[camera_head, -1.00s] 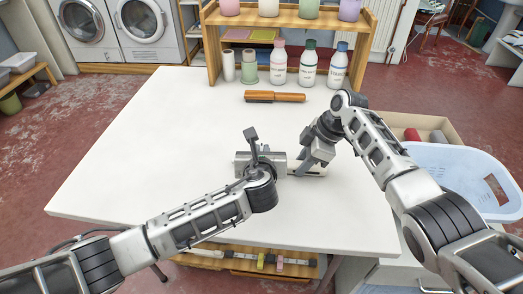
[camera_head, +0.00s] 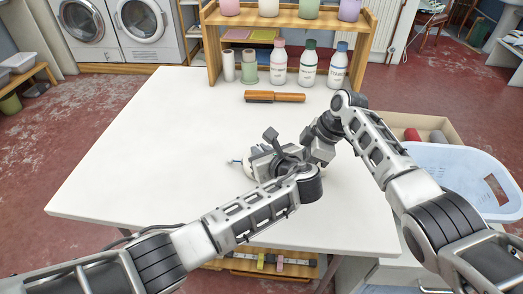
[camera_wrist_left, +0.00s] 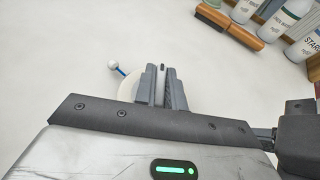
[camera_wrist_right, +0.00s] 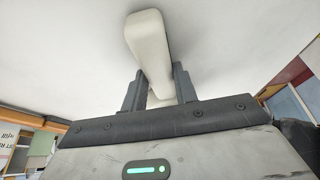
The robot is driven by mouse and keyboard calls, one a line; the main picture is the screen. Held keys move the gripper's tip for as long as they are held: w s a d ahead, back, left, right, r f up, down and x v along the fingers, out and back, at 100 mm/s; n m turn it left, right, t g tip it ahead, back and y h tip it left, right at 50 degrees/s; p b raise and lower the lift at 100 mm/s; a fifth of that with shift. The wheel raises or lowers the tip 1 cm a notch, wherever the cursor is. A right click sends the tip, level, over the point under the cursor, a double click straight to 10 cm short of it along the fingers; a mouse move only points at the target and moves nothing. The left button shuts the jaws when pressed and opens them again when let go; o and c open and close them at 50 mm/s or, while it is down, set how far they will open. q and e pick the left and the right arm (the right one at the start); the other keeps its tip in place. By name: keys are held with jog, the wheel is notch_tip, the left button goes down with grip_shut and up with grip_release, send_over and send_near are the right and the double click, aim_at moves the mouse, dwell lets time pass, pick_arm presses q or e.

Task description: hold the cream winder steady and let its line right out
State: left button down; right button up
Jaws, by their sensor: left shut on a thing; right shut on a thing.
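The cream winder shows in the right wrist view as a long smooth cream body (camera_wrist_right: 150,45), wide at one end and narrower between the fingers. In the left wrist view its rounded cream part (camera_wrist_left: 129,90) shows beside and behind the fingers. A short blue piece with a white bead (camera_wrist_left: 113,66) sticks out there; it also shows in the head view (camera_head: 236,162). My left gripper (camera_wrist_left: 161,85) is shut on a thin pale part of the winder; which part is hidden. My right gripper (camera_wrist_right: 160,90) is shut on the cream body. In the head view my arms hide most of the winder.
A wooden-handled brush (camera_head: 275,97) lies behind on the white table (camera_head: 130,150). Bottles (camera_head: 308,68) and spools (camera_head: 249,68) stand by a wooden shelf (camera_head: 290,17). A pale blue basket (camera_head: 455,170) is at the right. The table's left half is clear.

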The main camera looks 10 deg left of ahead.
pick_arm(q)
jog(key=c, duration=1.5)
grip_release()
jog(key=shift+o, duration=0.2)
notch_tip(320, 180, up, 10)
